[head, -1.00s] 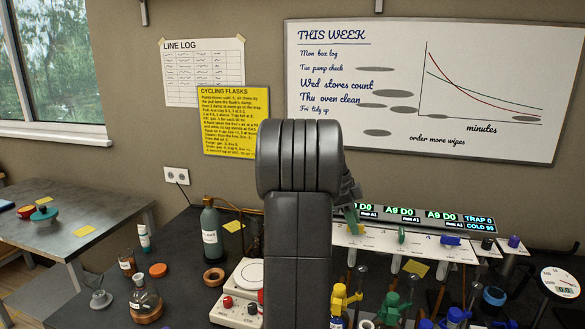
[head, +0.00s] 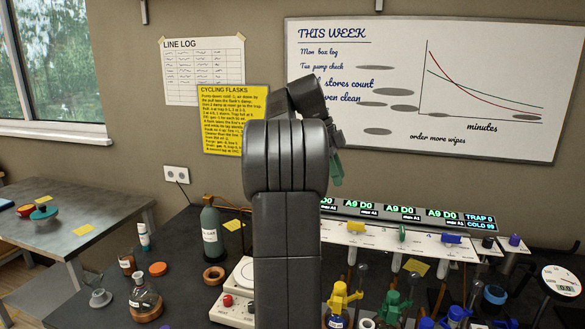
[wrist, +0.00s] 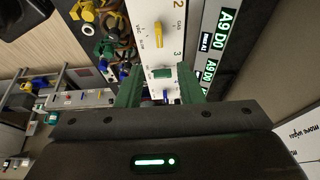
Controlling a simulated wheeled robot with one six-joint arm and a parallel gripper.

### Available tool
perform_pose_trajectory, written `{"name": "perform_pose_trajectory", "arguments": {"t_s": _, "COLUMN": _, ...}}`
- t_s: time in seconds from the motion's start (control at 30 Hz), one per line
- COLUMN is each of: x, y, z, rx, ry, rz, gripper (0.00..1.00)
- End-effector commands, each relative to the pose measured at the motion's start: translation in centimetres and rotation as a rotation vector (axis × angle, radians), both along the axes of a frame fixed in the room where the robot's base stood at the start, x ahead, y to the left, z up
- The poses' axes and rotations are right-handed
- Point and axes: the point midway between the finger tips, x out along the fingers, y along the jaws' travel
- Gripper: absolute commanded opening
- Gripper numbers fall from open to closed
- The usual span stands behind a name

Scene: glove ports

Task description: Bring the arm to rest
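My arm (head: 286,215) rises in the middle of the head view and bends over at the top. My gripper (head: 337,168) hangs from it with green fingers pointing down, above the white valve panel (head: 375,241) and clear of it. In the wrist view my gripper (wrist: 160,88) has its two green fingers apart, with nothing held between them. Past them the panel shows a yellow handle (wrist: 158,35), a green handle (wrist: 162,73) and a blue handle (wrist: 166,96). My arm hides part of the bench and whiteboard.
A lit display (head: 410,212) runs behind the panel. Flasks with yellow (head: 342,298) and green (head: 394,305) tops stand in front of it. A grey-green bottle (head: 211,235) and a white hotplate-like device (head: 236,298) stand left of my arm. A whiteboard (head: 490,90) hangs behind.

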Motion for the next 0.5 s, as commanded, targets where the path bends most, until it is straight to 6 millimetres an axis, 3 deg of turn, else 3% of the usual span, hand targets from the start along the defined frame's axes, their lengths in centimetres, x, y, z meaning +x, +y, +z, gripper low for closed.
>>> {"name": "perform_pose_trajectory", "arguments": {"t_s": 0.5, "x": -1.2, "y": -3.6, "z": -9.0, "rx": 0.000, "ry": 0.012, "rz": -0.003, "gripper": 0.34}}
